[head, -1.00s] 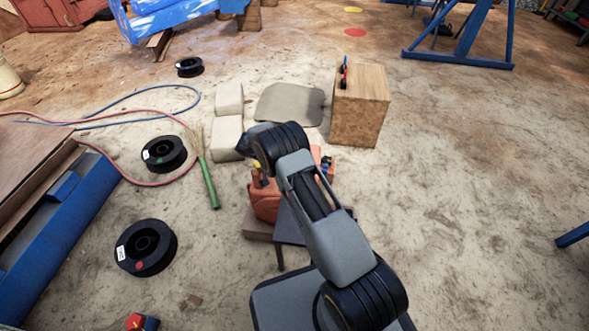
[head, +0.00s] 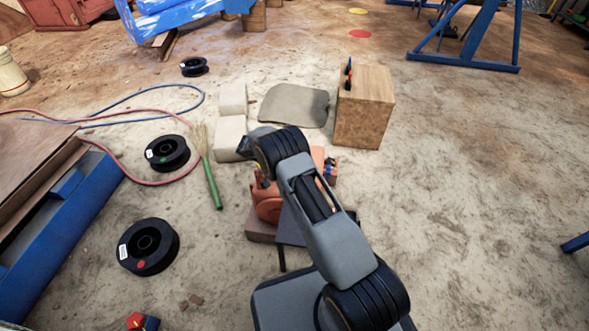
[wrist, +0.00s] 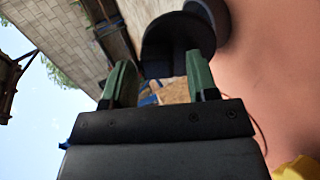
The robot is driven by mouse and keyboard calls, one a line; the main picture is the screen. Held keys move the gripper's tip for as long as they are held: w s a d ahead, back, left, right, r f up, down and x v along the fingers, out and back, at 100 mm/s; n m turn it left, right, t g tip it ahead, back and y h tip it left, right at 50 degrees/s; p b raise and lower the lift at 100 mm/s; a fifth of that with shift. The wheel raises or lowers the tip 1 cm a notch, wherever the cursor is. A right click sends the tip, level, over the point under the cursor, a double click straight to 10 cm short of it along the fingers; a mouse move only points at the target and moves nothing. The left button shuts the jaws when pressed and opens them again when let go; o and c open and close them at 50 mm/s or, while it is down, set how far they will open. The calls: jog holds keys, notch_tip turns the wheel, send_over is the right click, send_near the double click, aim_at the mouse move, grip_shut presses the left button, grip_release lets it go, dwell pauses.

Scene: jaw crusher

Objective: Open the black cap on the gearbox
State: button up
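The orange gearbox (head: 268,205) sits on a brown block, partly hidden behind my arm in the head view. In the wrist view its smooth orange-pink side (wrist: 265,70) fills the right. A round black part, which looks like the cap (wrist: 180,35), is at the top middle, just beyond the fingertips. My gripper (wrist: 160,66) has two green fingers standing apart, with a visible gap between them. The right finger overlaps the black part in the picture; I cannot tell whether they touch. In the head view the fingers are hidden.
A wooden block (head: 364,110) with small tools on top stands behind the gearbox. Pale stone blocks (head: 231,137), a green-handled broom (head: 212,185) and black spools (head: 148,247) lie to the left. A yellow part (wrist: 298,170) is low right in the wrist view. Ground to the right is clear.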

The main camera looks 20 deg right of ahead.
jog(key=shift+o, duration=0.2)
jog(key=p+v, duration=0.1)
jog(key=v, duration=1.1)
jog(key=shift+p, duration=0.35)
